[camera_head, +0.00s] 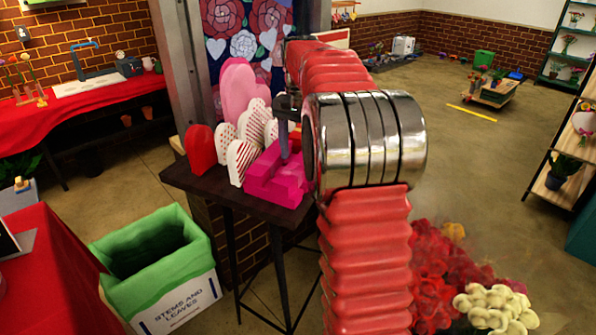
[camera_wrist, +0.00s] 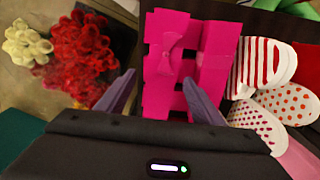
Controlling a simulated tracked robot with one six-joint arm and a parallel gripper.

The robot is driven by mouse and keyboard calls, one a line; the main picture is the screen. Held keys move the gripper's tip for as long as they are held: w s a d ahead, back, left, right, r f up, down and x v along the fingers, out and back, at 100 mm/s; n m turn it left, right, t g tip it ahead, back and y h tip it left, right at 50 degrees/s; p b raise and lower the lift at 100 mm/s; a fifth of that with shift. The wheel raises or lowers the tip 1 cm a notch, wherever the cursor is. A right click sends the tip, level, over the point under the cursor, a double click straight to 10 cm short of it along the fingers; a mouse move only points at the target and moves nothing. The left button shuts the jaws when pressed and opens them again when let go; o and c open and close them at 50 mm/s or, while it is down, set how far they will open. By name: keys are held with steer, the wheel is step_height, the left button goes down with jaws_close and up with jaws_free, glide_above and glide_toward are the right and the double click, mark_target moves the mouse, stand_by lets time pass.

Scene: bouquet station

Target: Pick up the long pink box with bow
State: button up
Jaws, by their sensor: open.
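The long pink box with bow (camera_head: 272,183) lies on a small dark table, at its front right part. In the wrist view the pink box (camera_wrist: 165,92) fills the upper middle, with its bow (camera_wrist: 170,52) on the left half of its top. My gripper (camera_head: 284,150) reaches down over the box in the head view. Whether the fingers touch the box I cannot tell. The far fingertip is hidden in the head view.
A green-lined bin (camera_head: 150,250) stands at the front left. Red flowers (camera_head: 435,265) and white flowers (camera_head: 497,308) are below right.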

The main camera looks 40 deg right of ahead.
mark_target(299, 164)
step_height(299, 164, down, 4)
steer(key=shift+w+a+f, duration=0.1)
steer(key=shift+w, duration=0.05)
stand_by(0.6)
steer(key=c, duration=1.2)
step_height(299, 164, up, 10)
steer(key=shift+r, duration=0.1)
stand_by(0.5)
